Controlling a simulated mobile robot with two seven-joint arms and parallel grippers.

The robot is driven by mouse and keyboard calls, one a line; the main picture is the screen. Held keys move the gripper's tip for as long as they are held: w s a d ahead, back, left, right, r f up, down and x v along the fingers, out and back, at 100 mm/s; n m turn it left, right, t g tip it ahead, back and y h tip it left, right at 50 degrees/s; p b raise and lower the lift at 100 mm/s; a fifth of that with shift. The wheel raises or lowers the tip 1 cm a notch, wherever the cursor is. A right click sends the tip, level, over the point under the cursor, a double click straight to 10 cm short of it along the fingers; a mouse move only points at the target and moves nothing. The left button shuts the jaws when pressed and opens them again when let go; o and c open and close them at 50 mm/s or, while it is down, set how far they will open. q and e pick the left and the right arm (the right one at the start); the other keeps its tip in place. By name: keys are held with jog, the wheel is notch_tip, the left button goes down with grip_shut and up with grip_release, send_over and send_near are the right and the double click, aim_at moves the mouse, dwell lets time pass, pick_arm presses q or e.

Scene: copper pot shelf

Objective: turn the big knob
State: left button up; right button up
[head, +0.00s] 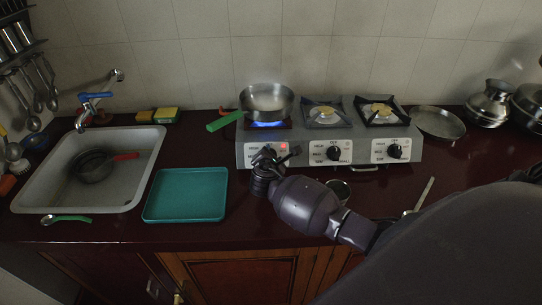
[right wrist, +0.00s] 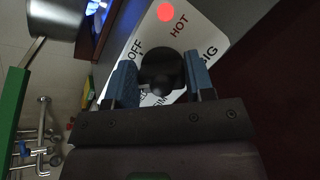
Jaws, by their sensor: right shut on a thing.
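The big knob (right wrist: 162,68) is a round black knob on a white plate with printed words, on the stove front. In the right wrist view it sits between the two blue fingers of my right gripper (right wrist: 160,82), which is shut on it. In the head view my right gripper (head: 270,157) is at the leftmost control plate of the stove (head: 318,152) and mostly hides that knob. A red light (right wrist: 166,12) glows on the plate beside the word HOT. A blue flame (head: 268,124) burns under the steel pan (head: 266,101) above. My left gripper is not in view.
Two other black knobs (head: 333,153) (head: 394,151) are to the right on the stove front. A teal tray (head: 186,195) lies left of my gripper, beside the sink (head: 135,178). The pan's green handle (head: 226,121) sticks out left. Metal pots (head: 490,103) stand at the right.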

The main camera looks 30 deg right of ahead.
jog(key=m, duration=0.2)
jog(key=m+g, duration=0.1)
jog(key=m, duration=0.2)
jog(key=shift+s+f, duration=0.1)
jog(key=shift+f, duration=0.1)
jog(key=shift+s+f+m+g+y, duration=0.1)
jog(key=shift+m+g+y, duration=0.35)
jog(key=shift+m, duration=1.55)
jog(key=o, duration=0.9)
jog(key=v, duration=1)
jog(key=shift+s+a+r, duration=0.1)
jog(key=shift+a+r, duration=0.15)
jog(key=shift+a, duration=0.15)
